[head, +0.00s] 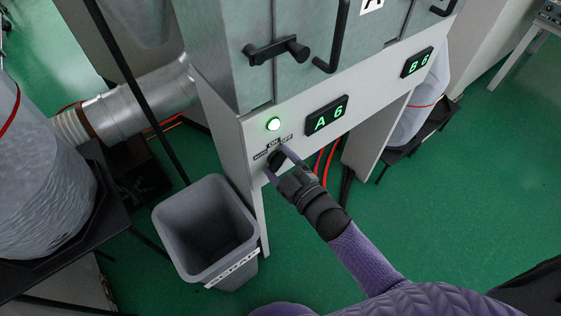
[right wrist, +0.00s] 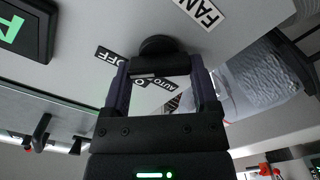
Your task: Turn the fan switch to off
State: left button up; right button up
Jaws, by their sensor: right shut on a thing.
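The fan switch is a black knob (head: 275,159) low on the white front panel (head: 300,133) of the cabinet. Printed labels surround it, with OFF at its right in the head view. The knob (right wrist: 158,46) also shows in the right wrist view, near an OFF label (right wrist: 109,57) and a FAN label (right wrist: 200,12). My right gripper (head: 278,161) is shut on the knob, one finger on each side. In the right wrist view, the gripper (right wrist: 160,65) partly hides the knob and a label behind it. Which way the knob points is unclear. My left gripper is out of view.
A lit green lamp (head: 273,124) sits above the switch, beside an A6 display (head: 326,115). A grey scrap bin (head: 166,213) stands below left. Red cables (head: 327,160) hang behind the arm. Green floor (head: 460,200) is open at right.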

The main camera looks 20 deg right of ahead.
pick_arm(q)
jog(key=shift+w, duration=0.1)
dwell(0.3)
pick_arm(e)
jog(key=o, duration=1.1)
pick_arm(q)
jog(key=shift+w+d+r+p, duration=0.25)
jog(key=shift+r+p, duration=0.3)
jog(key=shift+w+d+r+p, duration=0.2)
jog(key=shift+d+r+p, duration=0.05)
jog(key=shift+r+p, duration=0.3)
pick_arm(e)
jog(key=v, duration=1)
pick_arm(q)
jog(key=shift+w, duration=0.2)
